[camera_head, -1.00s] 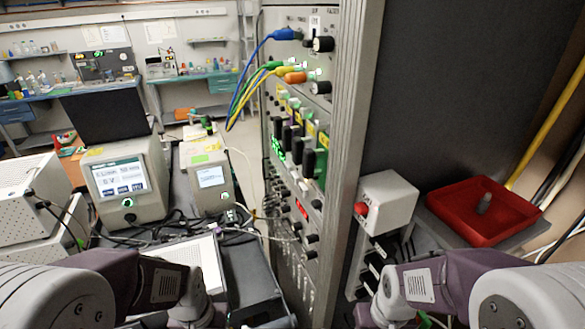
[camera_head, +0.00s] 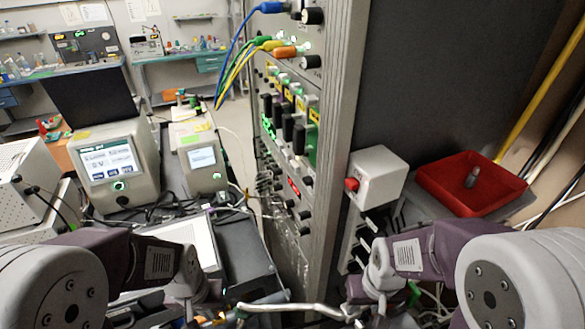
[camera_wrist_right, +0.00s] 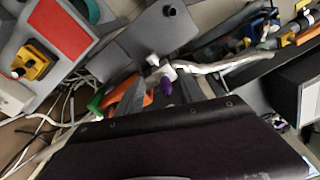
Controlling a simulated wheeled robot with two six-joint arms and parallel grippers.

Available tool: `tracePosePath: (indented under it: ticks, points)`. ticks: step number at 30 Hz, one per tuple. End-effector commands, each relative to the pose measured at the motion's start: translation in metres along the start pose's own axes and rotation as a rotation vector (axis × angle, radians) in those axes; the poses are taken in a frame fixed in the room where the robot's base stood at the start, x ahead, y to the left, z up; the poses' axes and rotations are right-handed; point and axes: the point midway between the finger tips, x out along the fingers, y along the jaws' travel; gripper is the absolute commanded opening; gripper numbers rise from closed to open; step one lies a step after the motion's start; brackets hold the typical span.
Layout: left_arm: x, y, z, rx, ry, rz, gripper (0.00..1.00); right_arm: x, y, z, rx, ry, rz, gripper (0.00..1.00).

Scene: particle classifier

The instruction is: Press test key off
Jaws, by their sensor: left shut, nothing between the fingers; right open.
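A tall equipment rack (camera_head: 335,120) stands mid-view in the head view, with black knobs, green-lit switches (camera_head: 268,128) and a small red display (camera_head: 294,187). I cannot tell which control is the test key. A white box with a red button (camera_head: 352,185) is right of the rack. My left gripper (camera_head: 188,308) is low in the head view, shut and empty, its fingertips hard to make out.
Two bench instruments with screens (camera_head: 114,165) (camera_head: 203,158) stand left of the rack. Blue, green and yellow cables (camera_head: 233,72) hang from it. A red tray (camera_head: 472,185) holding a small grey cylinder is at right. A pale cable (camera_head: 290,308) crosses low in front.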

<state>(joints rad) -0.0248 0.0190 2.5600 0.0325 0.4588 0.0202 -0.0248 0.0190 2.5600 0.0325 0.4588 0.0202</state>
Motion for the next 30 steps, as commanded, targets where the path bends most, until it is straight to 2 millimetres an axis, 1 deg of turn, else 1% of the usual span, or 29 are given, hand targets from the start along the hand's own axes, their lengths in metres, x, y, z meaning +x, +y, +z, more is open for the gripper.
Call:
tracePosePath:
  ticks: [2,3,5,6,7,30]
  points:
    - [0.0,0.0,0.0,0.0,0.0,0.0,0.0,0.0,0.0,0.0,0.0,0.0,0.0,0.45]
    - [0.0,0.0,0.0,0.0,0.0,0.0,0.0,0.0,0.0,0.0,0.0,0.0,0.0,0.34]
    - [0.0,0.0,0.0,0.0,0.0,0.0,0.0,0.0,0.0,0.0,0.0,0.0,0.0,0.17]
    - [0.0,0.0,0.0,0.0,0.0,0.0,0.0,0.0,0.0,0.0,0.0,0.0,0.0,0.06]
    - [0.0,0.0,0.0,0.0,0.0,0.0,0.0,0.0,0.0,0.0,0.0,0.0,0.0,0.0]
    - [0.0,0.0,0.0,0.0,0.0,0.0,0.0,0.0,0.0,0.0,0.0,0.0,0.0,0.0]
